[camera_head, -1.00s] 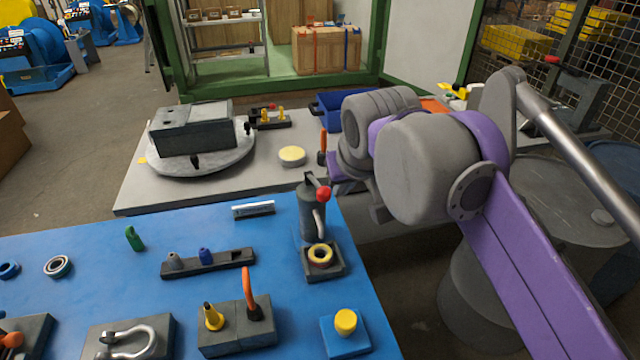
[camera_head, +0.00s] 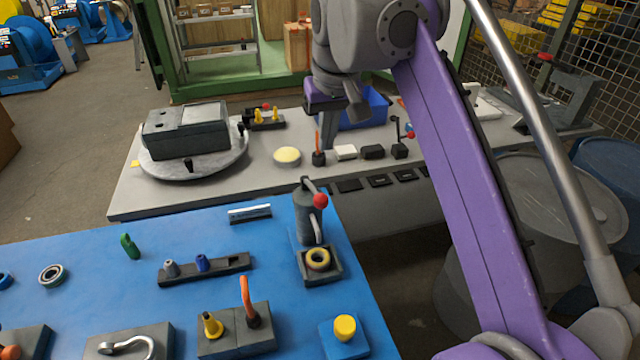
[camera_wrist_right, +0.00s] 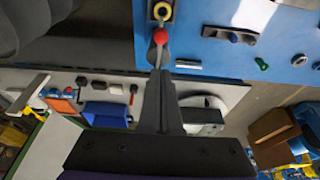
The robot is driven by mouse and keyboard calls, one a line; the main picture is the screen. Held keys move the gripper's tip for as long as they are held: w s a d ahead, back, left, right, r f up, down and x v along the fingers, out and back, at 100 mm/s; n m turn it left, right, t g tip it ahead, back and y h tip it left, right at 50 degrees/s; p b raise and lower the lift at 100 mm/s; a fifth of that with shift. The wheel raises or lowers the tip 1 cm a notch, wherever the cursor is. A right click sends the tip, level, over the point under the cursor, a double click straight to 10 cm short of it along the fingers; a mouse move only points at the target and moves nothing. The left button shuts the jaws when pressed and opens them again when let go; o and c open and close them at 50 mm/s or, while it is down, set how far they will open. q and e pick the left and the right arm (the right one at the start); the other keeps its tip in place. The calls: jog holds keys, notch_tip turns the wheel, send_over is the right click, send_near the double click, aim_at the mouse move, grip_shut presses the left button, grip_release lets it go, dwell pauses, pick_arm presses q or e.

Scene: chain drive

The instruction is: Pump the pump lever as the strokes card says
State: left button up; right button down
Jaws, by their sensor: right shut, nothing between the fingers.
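The pump (camera_head: 308,222) is a dark grey cylinder on the back right of the blue table. Its lever ends in a red ball (camera_head: 320,200), leaning to the right at the top. The red ball also shows in the right wrist view (camera_wrist_right: 160,37), just beyond the fingertips. My right gripper (camera_head: 328,135) is shut and empty, pointing down over the grey bench behind the pump, apart from the lever. In its wrist view the fingers (camera_wrist_right: 161,78) are together. My left gripper is not in view.
A yellow ring sits in a tray (camera_head: 319,263) in front of the pump. A yellow button on a blue box (camera_head: 345,328) stands nearer. The grey bench (camera_head: 140,200) behind holds a turntable, a blue bin (camera_head: 368,115) and small blocks.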

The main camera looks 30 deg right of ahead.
aim_at(320, 194)
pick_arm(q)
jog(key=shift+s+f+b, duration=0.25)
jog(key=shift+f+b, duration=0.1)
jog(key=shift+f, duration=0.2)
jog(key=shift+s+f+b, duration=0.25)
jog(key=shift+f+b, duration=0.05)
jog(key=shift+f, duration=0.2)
pick_arm(e)
jog(key=x, duration=0.9)
jog(key=s+x, duration=0.1)
jog(key=x, duration=0.3)
jog(key=shift+w+a+f, duration=0.1)
jog(key=shift+a+f, duration=0.05)
jog(key=shift+f, duration=0.25)
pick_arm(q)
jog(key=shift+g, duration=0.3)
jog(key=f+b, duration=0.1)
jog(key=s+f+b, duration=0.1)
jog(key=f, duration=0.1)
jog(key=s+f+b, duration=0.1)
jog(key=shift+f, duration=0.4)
pick_arm(e)
jog(key=s+f+t, duration=0.3)
jog(key=f, duration=0.5)
jog(key=shift+s+a+t+h, duration=0.3)
jog(key=shift+s+a+h, duration=0.1)
jog(key=shift+a, duration=0.05)
